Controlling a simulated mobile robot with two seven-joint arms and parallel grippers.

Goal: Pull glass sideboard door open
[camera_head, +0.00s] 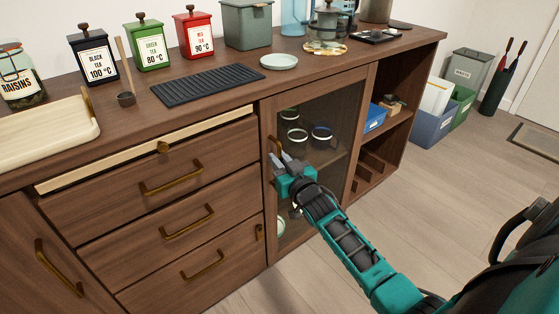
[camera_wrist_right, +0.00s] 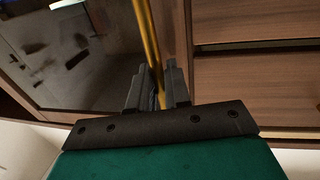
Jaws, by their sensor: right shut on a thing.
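The glass door (camera_head: 322,118) of the brown sideboard (camera_head: 228,98) stands closed or nearly so in the head view, with mugs visible behind the pane. Its brass handle (camera_head: 275,147) is a vertical bar on the left side of its frame. My right gripper (camera_head: 279,161) is at the handle, its fingers shut around the bar. In the right wrist view the brass handle (camera_wrist_right: 147,42) runs down between the two fingers (camera_wrist_right: 159,88), with the dark glass door (camera_wrist_right: 75,55) to the left. The lower part of the handle is hidden by the gripper. My left gripper is not in view.
Drawers with brass handles (camera_head: 170,177) lie left of the door. Open shelves (camera_head: 385,125) are on the right. Tea tins (camera_head: 148,45), a black mat (camera_head: 207,85) and a plate (camera_head: 279,62) stand on top. Bins (camera_head: 432,122) stand farther right. The floor in front (camera_head: 400,215) is clear.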

